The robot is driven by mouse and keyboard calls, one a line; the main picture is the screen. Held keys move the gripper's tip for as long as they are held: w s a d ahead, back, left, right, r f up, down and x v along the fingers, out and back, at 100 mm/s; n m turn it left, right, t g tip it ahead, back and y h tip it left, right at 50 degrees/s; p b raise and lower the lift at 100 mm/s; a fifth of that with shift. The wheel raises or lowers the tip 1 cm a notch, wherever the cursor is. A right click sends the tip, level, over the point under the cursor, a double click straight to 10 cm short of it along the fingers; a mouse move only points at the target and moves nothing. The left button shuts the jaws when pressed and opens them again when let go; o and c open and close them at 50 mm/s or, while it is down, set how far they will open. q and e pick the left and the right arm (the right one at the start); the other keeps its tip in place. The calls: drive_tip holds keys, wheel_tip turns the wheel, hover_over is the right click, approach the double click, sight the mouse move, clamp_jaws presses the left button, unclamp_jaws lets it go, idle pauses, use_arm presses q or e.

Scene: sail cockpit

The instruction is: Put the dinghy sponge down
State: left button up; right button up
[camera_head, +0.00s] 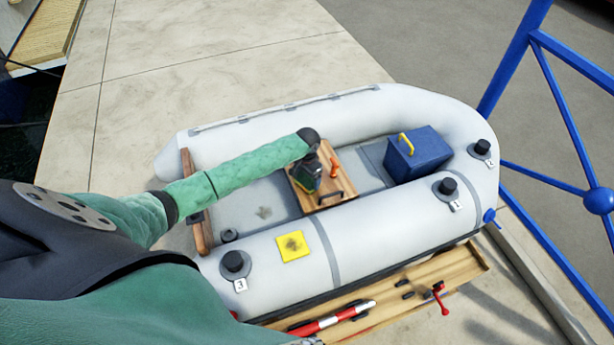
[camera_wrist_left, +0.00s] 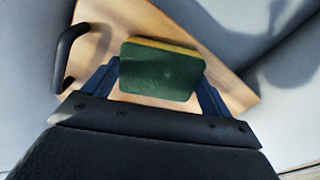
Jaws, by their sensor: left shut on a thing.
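The dinghy sponge (camera_wrist_left: 162,72) is a block with a dark green face and a yellow layer along its far edge. It sits between the blue fingers of my left gripper (camera_head: 309,180), which is shut on it. In the head view the gripper points down over the wooden board (camera_head: 324,201) inside the grey dinghy. The board also shows behind the sponge in the wrist view (camera_wrist_left: 112,22). I cannot tell whether the sponge touches the board. My right gripper is not in view.
The board has a dark handle (camera_head: 331,195) and a small orange item (camera_head: 334,167). A blue box (camera_head: 418,156) with a yellow handle stands in the dinghy to the right. A yellow square (camera_head: 293,246) lies on the near tube (camera_head: 365,232). Blue rails (camera_head: 560,105) stand at the right.

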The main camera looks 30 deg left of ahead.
sight(307, 179)
use_arm(q)
drive_tip(key=shift+f, duration=0.1)
drive_tip(key=o, duration=0.8)
drive_tip(key=shift+r, duration=0.5)
wheel_tip(307, 179, up, 11)
drive_tip(key=b, duration=0.3)
drive_tip(key=shift+r, duration=0.15)
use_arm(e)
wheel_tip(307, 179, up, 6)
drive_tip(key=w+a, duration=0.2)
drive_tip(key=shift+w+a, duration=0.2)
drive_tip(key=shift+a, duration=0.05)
